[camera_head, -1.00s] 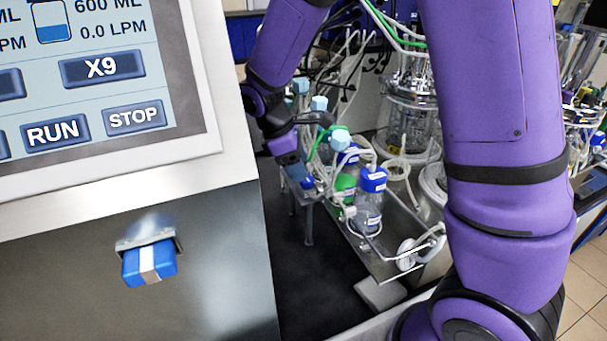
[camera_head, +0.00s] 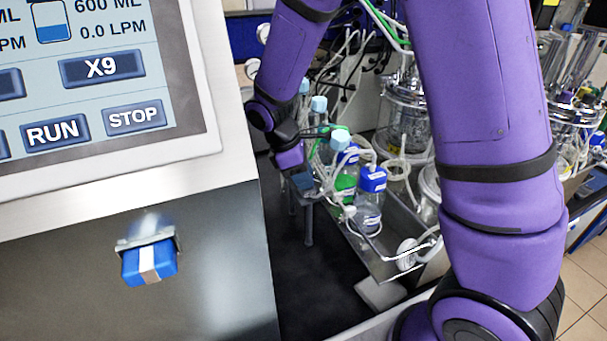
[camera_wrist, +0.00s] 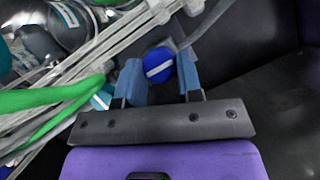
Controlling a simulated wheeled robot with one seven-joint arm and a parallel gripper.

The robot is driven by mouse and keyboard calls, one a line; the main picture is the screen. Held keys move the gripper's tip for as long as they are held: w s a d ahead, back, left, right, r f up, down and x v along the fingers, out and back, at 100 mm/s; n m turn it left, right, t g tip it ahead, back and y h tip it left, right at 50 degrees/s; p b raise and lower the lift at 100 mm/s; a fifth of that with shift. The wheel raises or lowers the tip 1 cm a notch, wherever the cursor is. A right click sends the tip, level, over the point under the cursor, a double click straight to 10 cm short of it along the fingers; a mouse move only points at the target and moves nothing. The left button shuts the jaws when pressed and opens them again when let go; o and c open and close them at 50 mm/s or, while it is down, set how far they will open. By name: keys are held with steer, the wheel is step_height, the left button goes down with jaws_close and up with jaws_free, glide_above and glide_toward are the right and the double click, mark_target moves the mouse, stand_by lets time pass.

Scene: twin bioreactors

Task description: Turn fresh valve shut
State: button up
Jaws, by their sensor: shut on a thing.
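A round blue valve knob with a white stripe (camera_wrist: 157,61) sits between the two blue fingers of my gripper (camera_wrist: 160,78) in the wrist view. The stripe lies nearly crosswise to the fingers, slightly tilted. My gripper is shut on this knob. In the head view my gripper (camera_head: 303,183) is low beside the bottles, and the knob there is hidden or too small to tell. No label naming the valve can be read.
Bottles with blue caps (camera_head: 373,178) and tubing stand in a metal tray (camera_head: 385,268) just right of my gripper. White and green tubes (camera_wrist: 50,98) run close by. A control panel (camera_head: 85,85) fills the left, with a blue striped block (camera_head: 149,263) below it.

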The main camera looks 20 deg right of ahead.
steer(key=shift+m, duration=0.3)
steer(key=m+g+y, duration=0.1)
steer(key=m, duration=0.2)
steer(key=shift+w+d+m, duration=0.1)
steer(key=shift+w+m, duration=0.05)
steer(key=shift+m, duration=0.25)
steer(key=m, duration=0.2)
steer(key=m+g+y, duration=0.1)
steer(key=m, duration=0.1)
steer(key=shift+w+d+y, duration=0.1)
steer(key=shift+d+y, duration=0.05)
steer(key=shift+y, duration=0.15)
steer(key=m, duration=0.2)
steer(key=m+y, duration=0.1)
steer(key=m, duration=0.2)
steer(key=shift+d+g+y, duration=0.15)
steer(key=shift+g+y, duration=0.15)
steer(key=shift+d+m+y, duration=0.1)
steer(key=shift+m+y, duration=0.7)
steer(key=shift+m, duration=1.4)
steer(key=o, duration=0.9)
steer(key=shift+r, duration=0.15)
